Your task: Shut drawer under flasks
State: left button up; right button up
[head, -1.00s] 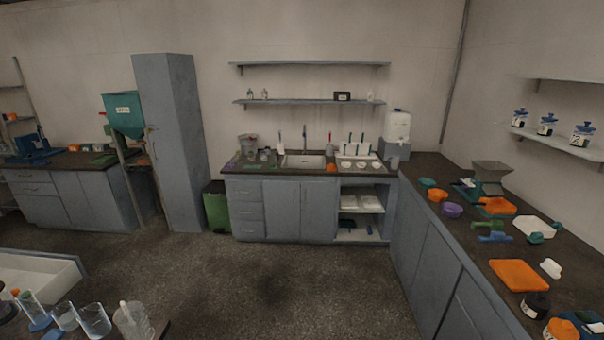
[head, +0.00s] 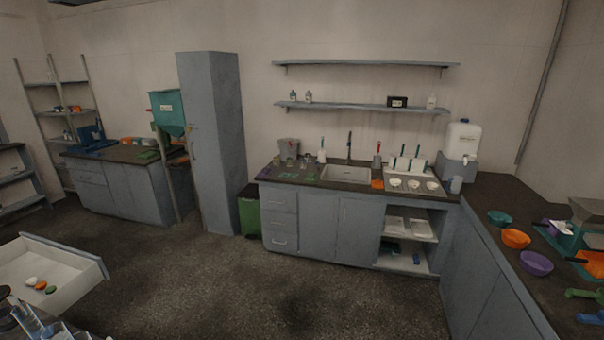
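An open drawer (head: 80,285) juts out at the lower left of the head view. It has a white inside, a grey front panel on its right end, and a few small white, orange and green items in it. Beakers and flasks (head: 55,330) stand on a dark counter at the bottom left corner, cut off by the frame edge. The cabinet body under that counter is mostly out of view. Neither of my grippers shows.
The dark speckled floor (head: 270,290) is clear in the middle. A sink counter (head: 300,182) stands at the back wall, with a green bin (head: 249,214) and a tall grey cabinet (head: 212,145) left of it. A long counter (head: 485,200) with bowls runs along the right.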

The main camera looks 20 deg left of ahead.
aim_at(74, 273)
jog(key=i+u, duration=0.15)
jog(key=i, duration=0.65)
jog(key=i+l+u, duration=0.15)
jog(key=i+u, duration=0.25)
jog(key=i, duration=0.4)
jog(key=i+u, duration=0.45)
jog(key=i+l+u, duration=0.1)
jog(key=i+u, duration=0.15)
jog(key=u, duration=0.2)
jog(key=i+u, duration=0.25)
jog(key=u, duration=0.2)
jog(key=i+l+u, duration=0.2)
jog(key=u, duration=0.25)
jog(key=i+l+u, duration=0.25)
jog(key=u, duration=0.2)
jog(key=i+l+u, duration=0.25)
jog(key=u, duration=0.2)
jog(key=i+l+u, duration=0.2)
jog(key=l, duration=0.15)
jog(key=l+u, duration=0.15)
jog(key=l, duration=0.25)
jog(key=i, duration=0.05)
